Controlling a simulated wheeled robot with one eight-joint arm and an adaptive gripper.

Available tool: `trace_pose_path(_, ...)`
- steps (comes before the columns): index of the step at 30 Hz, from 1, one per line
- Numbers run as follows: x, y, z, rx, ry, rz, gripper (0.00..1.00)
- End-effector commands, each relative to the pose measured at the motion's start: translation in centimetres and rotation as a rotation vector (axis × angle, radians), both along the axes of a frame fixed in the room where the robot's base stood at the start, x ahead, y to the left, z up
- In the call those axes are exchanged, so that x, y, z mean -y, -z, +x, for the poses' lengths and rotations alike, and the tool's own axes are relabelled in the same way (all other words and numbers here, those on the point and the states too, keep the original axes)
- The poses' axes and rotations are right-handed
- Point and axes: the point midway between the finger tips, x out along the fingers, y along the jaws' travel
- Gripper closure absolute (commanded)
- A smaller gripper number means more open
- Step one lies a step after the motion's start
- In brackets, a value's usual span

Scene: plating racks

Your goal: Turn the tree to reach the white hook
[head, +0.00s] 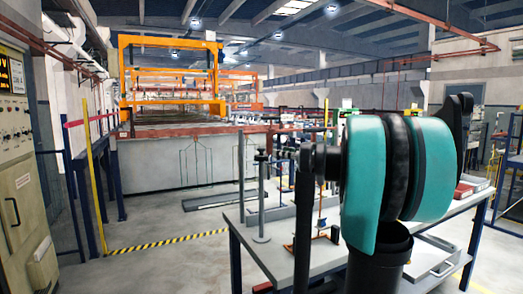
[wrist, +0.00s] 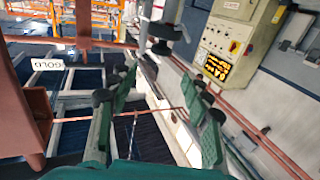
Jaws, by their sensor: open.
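My gripper (wrist: 160,80) shows in the wrist view with its two green fingers spread apart. No object is visibly clasped between them. A thin reddish rod or line (wrist: 150,111) crosses the view between the fingers; I cannot tell its depth or whether it touches them. In the head view, a grey upright stand (head: 261,205) is on the table, left of my teal arm. I cannot tell whether it is the tree. A small orange-red bent piece (head: 321,222) shows beside it. I cannot make out a white hook in either view. My arm hides part of the tabletop.
The worktable (head: 258,248) has a light top and blue legs. A white tray (head: 433,258) lies at its right. A control cabinet (head: 22,170) stands at the left. An orange gantry (head: 171,42) and a long tank are behind. The floor left of the table is clear.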

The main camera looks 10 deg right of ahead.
Motion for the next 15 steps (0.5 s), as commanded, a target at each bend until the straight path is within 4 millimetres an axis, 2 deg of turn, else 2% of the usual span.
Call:
trace_pose_path(3, -1.8, 0.0, 1.9, 0.0, -0.005, 0.0, 0.51)
trace_pose_path(15, -6.4, 0.0, 7.3, -0.001, -0.002, 0.0, 0.51)
